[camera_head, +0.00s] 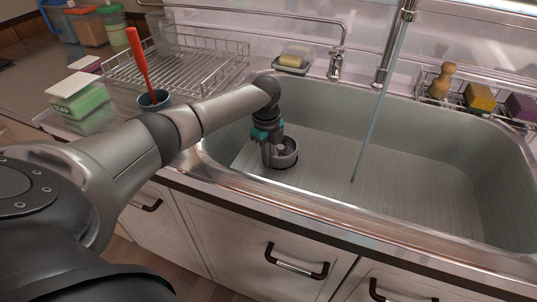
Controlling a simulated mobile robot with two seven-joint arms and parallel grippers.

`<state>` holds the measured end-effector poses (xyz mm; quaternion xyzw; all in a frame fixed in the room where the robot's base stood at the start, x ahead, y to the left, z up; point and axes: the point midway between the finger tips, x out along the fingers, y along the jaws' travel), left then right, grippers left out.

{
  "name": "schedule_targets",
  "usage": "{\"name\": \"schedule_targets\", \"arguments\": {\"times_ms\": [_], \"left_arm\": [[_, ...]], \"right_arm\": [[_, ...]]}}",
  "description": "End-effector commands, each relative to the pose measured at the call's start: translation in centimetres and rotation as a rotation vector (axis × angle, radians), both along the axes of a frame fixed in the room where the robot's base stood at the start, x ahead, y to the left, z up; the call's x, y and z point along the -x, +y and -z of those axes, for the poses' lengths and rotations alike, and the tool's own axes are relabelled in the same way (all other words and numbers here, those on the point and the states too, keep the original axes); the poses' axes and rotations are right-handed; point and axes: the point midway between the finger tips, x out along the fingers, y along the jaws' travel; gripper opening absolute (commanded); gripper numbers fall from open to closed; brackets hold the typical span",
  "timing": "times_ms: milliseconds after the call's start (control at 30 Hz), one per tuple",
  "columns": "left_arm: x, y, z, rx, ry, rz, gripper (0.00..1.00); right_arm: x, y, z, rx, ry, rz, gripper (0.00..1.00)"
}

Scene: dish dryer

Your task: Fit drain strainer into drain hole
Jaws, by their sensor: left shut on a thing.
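The drain strainer (286,155) is a grey metal basket with a round ribbed rim, low inside the sink (410,190). My left gripper (272,158) reaches down into the left part of the sink and is shut on the strainer's near left side. The strainer looks roughly upright. The drain hole is not clearly seen; a dark area shows just below and around the strainer. I cannot tell whether the strainer sits in the hole or just above it. My right gripper is not in view.
A thin stream from the faucet (385,75) falls into the sink's middle. A wire dish rack (180,65), a blue cup (154,100) with a red-handled tool and a green-white box (78,97) stand left. A wire caddy (455,98) is at right. The sink's right side is clear.

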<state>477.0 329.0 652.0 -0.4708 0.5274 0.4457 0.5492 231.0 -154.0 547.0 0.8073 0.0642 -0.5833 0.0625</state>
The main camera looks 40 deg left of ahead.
Motion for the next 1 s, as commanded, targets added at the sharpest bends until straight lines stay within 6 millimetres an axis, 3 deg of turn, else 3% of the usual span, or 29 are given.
{"name": "schedule_targets", "arguments": {"times_ms": [100, 133, 367, 633, 800, 1000], "left_arm": [[0.0, 0.0, 0.0, 0.0, -0.001, 0.0, 0.0], [0.0, 0.0, 0.1, 0.0, -0.001, 0.0, 0.11], [0.0, 0.0, 0.0, 0.0, -0.001, 0.0, 0.37], [0.0, 0.0, -0.1, 0.0, -0.001, 0.0, 0.37], [-0.1, 0.0, -1.6, -0.001, -0.003, 0.0, 0.37], [0.1, 0.0, -3.6, -0.001, -0.002, 0.0, 0.37]], "right_arm": [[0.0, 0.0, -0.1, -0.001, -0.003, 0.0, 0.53], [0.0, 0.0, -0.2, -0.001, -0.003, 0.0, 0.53], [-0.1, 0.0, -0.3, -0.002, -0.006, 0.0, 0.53], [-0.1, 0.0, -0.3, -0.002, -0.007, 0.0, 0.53], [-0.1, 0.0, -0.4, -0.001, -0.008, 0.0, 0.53], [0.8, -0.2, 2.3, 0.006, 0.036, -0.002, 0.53]]}}
